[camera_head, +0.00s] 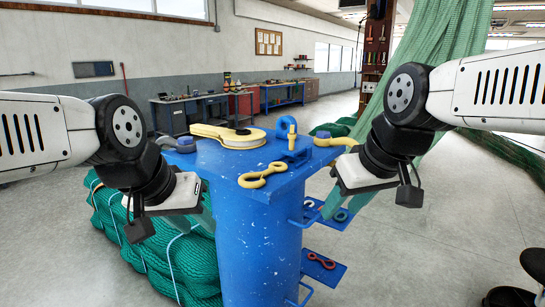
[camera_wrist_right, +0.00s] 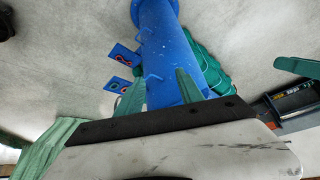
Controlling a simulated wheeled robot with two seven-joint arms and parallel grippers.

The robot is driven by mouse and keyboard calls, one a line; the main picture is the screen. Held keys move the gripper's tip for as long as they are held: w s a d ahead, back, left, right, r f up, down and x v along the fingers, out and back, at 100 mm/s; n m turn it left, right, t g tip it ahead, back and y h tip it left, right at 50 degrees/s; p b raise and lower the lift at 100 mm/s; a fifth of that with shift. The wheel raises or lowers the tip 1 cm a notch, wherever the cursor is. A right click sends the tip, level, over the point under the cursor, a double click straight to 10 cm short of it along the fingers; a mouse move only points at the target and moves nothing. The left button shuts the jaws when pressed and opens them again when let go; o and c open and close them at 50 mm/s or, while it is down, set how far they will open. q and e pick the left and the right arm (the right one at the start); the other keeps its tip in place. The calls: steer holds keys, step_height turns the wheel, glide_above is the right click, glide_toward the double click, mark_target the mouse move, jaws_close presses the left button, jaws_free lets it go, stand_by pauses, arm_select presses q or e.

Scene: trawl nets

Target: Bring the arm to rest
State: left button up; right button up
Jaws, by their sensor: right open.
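My right gripper (camera_head: 337,204) is beside the right edge of the blue pedestal (camera_head: 256,245), pointing down. In the right wrist view its two green fingers (camera_wrist_right: 160,92) are apart, with nothing held between them and the blue column beyond. My left gripper (camera_head: 206,214) hangs at the left side of the pedestal, below its top. Its fingers are mostly hidden by the wrist, so its opening cannot be told.
Side shelves hold a red link (camera_head: 321,261). Green netting (camera_head: 180,262) lies behind left; more net (camera_head: 440,50) hangs right. Workbenches (camera_head: 190,112) stand far back.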

steer(key=s+f+m, duration=0.1)
steer(key=s+d+f+m, duration=0.1)
steer(key=m, duration=0.1)
steer(key=shift+f+t, duration=0.2)
steer(key=shift+t, duration=0.1)
